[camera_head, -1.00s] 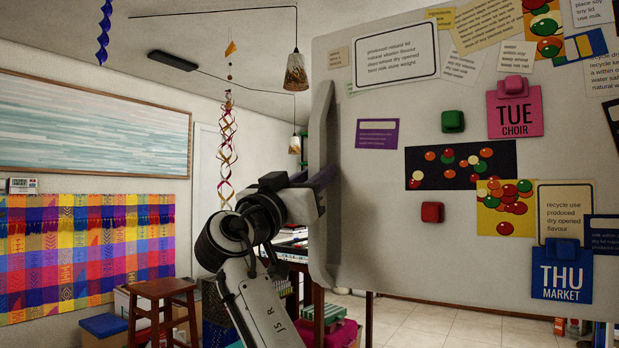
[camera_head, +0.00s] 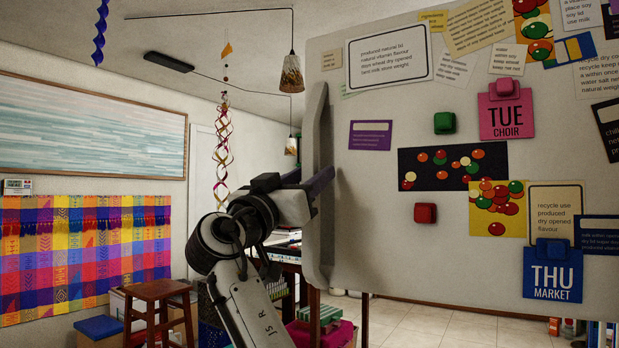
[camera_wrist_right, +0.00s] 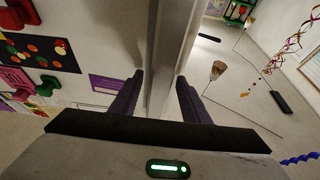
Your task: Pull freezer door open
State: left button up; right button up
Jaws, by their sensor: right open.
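The freezer door (camera_head: 375,240) is a large pale panel that fills the right half of the head view. Notes and magnets cover it. A raised vertical strip (camera_head: 320,120) runs along its left edge. In the right wrist view my right gripper (camera_wrist_right: 159,79) is open, one finger on each side of the door's edge (camera_wrist_right: 167,45). I cannot tell whether the fingers touch it. My left gripper is not in view.
A brown wooden stool (camera_head: 158,291) stands at the lower left, near a blue box (camera_head: 99,327). A table with books (camera_head: 285,243) is behind my arm. A hanging spiral ornament (camera_head: 222,150) and a lamp (camera_head: 291,73) hang left of the door. Tiled floor shows below the door.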

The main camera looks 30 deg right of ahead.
jog(key=b+v, duration=0.2)
jog(key=v, duration=0.8)
